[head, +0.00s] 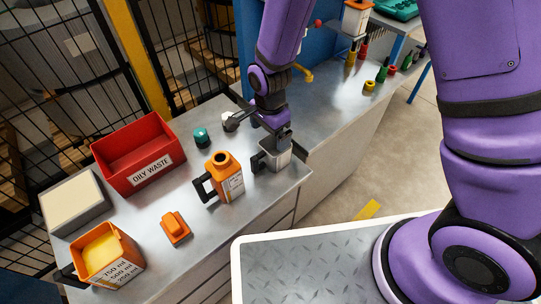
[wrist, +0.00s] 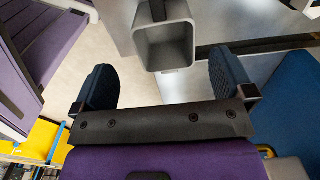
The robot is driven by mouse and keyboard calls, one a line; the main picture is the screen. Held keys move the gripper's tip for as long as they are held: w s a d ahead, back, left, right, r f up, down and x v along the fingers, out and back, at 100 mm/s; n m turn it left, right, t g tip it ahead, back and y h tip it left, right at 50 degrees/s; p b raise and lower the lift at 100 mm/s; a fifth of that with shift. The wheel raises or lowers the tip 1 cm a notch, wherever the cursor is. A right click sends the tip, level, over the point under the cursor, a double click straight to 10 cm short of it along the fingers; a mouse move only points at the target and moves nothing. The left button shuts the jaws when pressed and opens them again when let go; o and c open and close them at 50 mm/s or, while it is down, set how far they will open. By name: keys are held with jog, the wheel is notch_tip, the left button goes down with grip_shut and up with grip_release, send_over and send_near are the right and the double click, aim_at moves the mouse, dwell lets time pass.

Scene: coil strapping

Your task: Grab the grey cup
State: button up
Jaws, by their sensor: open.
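The grey cup (head: 277,157) is square and open-topped, with a dark handle on its left side. It stands upright on the metal bench near its right front corner. My gripper (head: 284,136) is right above and behind the cup in the head view, hiding part of its rim. In the wrist view, my gripper (wrist: 162,64) is open, with one dark finger on each side. The cup (wrist: 165,28) shows its hollow inside at the top middle, between the lines of the fingers, with gaps to both. I cannot tell how far down the fingers reach beside it.
An orange jug (head: 224,174) stands close left of the cup. A red OILY WASTE bin (head: 155,174), an orange container (head: 107,258), a grey box (head: 83,212), a small orange piece (head: 175,228) and a teal-topped jar (head: 202,139) are farther left. Bare bench lies in front.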

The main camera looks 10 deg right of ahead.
send_over(271, 152)
jog(key=s, duration=0.4)
jog(key=shift+a+f, duration=0.15)
jog(key=shift+f, duration=2.2)
jog(key=shift+a+f, duration=0.15)
jog(key=shift+f, duration=2.2)
jog(key=c, duration=0.8)
jog(key=shift+o, duration=0.2)
jog(key=shift+r, duration=0.1)
